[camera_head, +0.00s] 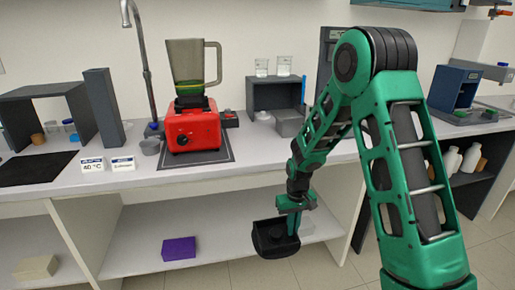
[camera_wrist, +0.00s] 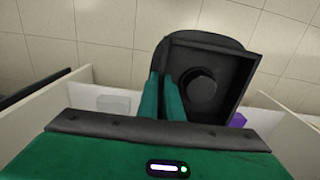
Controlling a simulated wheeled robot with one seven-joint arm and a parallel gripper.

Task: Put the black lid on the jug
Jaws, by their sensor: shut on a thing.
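The black lid (camera_head: 274,240) hangs in my gripper (camera_head: 296,205) in front of the open shelf, below the counter top. In the wrist view the lid (camera_wrist: 222,62) shows its raised rim and a round knob in the middle. The green fingers (camera_wrist: 165,97) are shut on the near left side of the lid. The lid looks tilted in the head view. The jug (camera_head: 187,62), see-through brown with a handle on its right, stands upright and open on the red blender base (camera_head: 193,127) on the counter, up and left of my gripper.
The blender stands on a dark mat (camera_head: 222,150). A grey shelf box with beakers (camera_head: 262,68) is to its right, and a tall grey block (camera_head: 103,106) and a tap (camera_head: 145,70) are to its left. A purple box (camera_head: 179,248) lies on the lower shelf.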

